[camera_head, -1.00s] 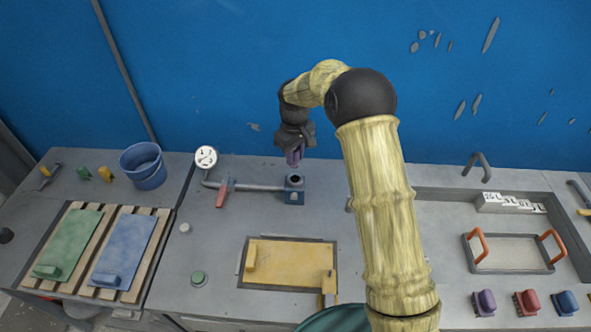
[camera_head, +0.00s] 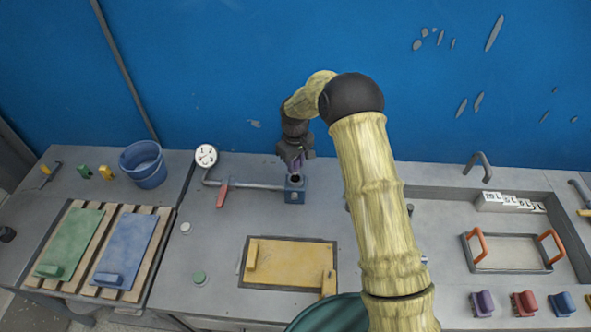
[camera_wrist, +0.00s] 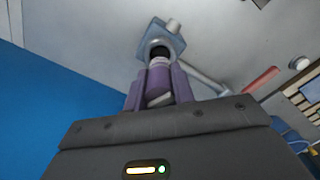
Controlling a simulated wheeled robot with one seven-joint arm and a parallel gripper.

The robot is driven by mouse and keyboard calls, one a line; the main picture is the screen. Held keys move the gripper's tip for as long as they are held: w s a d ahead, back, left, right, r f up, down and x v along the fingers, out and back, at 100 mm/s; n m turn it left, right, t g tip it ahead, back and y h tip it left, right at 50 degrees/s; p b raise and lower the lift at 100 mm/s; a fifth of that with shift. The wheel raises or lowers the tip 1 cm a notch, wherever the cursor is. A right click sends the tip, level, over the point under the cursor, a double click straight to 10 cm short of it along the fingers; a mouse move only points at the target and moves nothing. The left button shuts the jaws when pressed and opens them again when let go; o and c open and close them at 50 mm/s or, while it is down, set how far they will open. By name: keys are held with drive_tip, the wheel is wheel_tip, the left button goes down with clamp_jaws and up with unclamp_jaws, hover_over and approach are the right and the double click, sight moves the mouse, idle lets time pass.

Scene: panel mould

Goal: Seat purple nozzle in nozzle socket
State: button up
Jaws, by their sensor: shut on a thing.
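The purple nozzle (camera_wrist: 159,82) is held between the fingers of my gripper (camera_wrist: 157,92), seen in the wrist view. The gripper (camera_head: 296,161) also shows in the head view, just above the nozzle socket (camera_head: 294,193). The socket is a blue-grey block on the end of a pipe, with a dark round opening on top. In the wrist view the nozzle's tip lies at the near edge of the opening of the socket (camera_wrist: 172,41), with part of the dark hole visible beyond it. Whether the tip touches the socket or is slightly inside it, I cannot tell.
The pipe (camera_head: 257,187) runs left from the socket to a red-handled valve (camera_head: 222,194) and a round gauge (camera_head: 206,156). A yellow panel in a mould (camera_head: 291,265) lies in front. A blue bucket (camera_head: 143,166) stands at left. The bench around the socket is clear.

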drive_tip(key=shift+f, duration=0.25)
